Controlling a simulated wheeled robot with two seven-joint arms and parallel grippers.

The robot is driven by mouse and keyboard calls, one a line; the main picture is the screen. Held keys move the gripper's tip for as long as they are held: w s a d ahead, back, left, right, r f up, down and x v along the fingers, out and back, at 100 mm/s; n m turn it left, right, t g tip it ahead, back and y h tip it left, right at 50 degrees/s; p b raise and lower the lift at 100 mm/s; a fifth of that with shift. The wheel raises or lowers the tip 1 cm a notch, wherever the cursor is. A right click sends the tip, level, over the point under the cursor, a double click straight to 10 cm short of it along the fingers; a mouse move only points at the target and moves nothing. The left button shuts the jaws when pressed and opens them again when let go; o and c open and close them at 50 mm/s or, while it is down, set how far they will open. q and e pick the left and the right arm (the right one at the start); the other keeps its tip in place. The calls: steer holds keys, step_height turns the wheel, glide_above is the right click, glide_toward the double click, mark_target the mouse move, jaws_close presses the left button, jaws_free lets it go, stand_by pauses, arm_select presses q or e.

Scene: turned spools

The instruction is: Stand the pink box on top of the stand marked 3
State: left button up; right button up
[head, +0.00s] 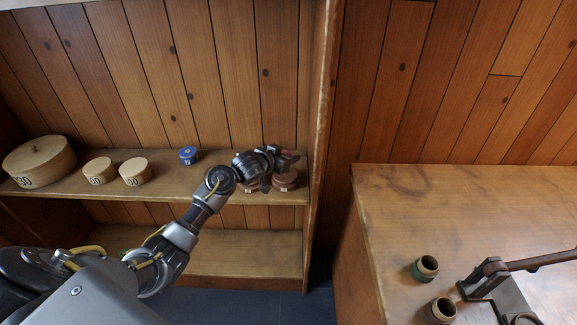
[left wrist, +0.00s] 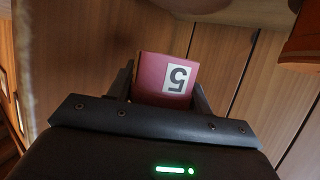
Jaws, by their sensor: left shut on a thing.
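My left gripper (head: 286,158) reaches over the right end of the shelf. In the left wrist view it is shut on a pink box (left wrist: 160,75), which has a white label reading 5. In the head view the gripper mostly hides the box. Right below the gripper on the shelf stand two low, round brownish stands, one at the right (head: 285,181) and one further left, partly covered by the gripper. Each has a small pale label, too small to read, so I cannot tell which is marked 3. I cannot tell whether the box touches a stand.
On the shelf (head: 215,190) stand a blue spool (head: 188,155), two pale round boxes (head: 135,172) and a larger round box (head: 38,160). An upright shelf side (head: 318,140) is close right of the gripper. The right table (head: 430,205) holds two dark spools (head: 425,268) and a metal tool.

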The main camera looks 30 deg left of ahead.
arm_select(q)
steer(key=shift+w+f, duration=1)
steer(key=shift+f, duration=0.2)
steer(key=shift+f+p, duration=0.35)
steer(key=shift+f, duration=1.2)
steer(key=o, duration=1)
steer(key=shift+f, duration=0.1)
steer(key=shift+c, duration=0.2)
steer(key=shift+r, duration=0.2)
steer(key=v, duration=1.2)
steer(key=shift+f, duration=0.15)
